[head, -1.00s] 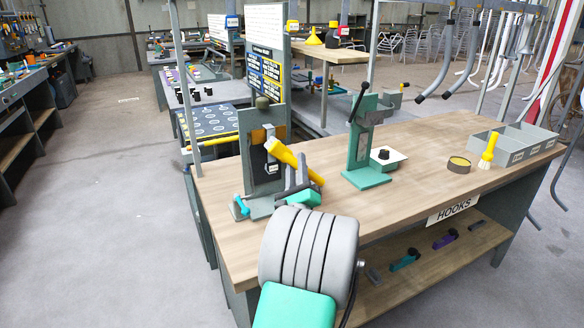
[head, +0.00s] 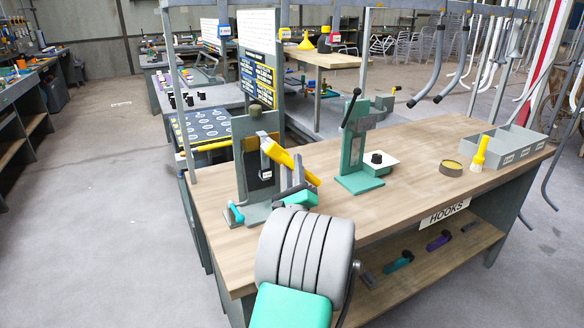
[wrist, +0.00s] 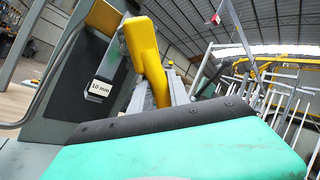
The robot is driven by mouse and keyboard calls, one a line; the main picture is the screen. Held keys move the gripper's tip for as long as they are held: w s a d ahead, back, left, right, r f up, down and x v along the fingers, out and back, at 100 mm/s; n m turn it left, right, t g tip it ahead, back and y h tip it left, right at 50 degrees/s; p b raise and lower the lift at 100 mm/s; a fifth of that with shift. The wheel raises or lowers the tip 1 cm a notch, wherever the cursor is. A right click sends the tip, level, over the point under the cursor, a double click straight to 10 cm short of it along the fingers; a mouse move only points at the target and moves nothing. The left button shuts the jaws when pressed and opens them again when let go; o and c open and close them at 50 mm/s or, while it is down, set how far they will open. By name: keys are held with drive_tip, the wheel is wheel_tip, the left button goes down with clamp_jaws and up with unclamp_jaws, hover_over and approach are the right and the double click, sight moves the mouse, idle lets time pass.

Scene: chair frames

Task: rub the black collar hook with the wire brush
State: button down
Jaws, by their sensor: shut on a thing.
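In the head view my gripper (head: 297,186) is over the left part of the wooden bench, shut on a long yellow tool that I take for the wire brush (head: 283,158). The brush is tilted, its upper left end close to the front of a grey-green upright stand (head: 241,150). The wrist view shows the yellow brush (wrist: 146,55) beside the stand's dark panel, where a "10 mm" tag (wrist: 99,91) hangs. Contact between brush and stand cannot be told. I cannot clearly pick out the black collar hook; brush and gripper cover part of the stand's front.
A green lever press (head: 358,150) stands right of my gripper. Farther right are a round tin (head: 451,168), an upright yellow brush with pale bristles (head: 480,152) and a grey divided bin (head: 505,150). Grey hooks with black ends (head: 428,90) hang overhead. The bench front (head: 395,205) is mostly clear.

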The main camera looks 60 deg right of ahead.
sight(279, 161)
idle(0.3)
drive_tip(key=shift+w+a, duration=0.55)
drive_tip(key=shift+a, duration=0.3)
drive_tip(key=shift+w+a, duration=0.5)
drive_tip(key=shift+a, duration=0.35)
drive_tip(key=shift+p, duration=0.3)
drive_tip(key=shift+r+p, duration=0.75)
drive_tip(key=shift+f, duration=0.1)
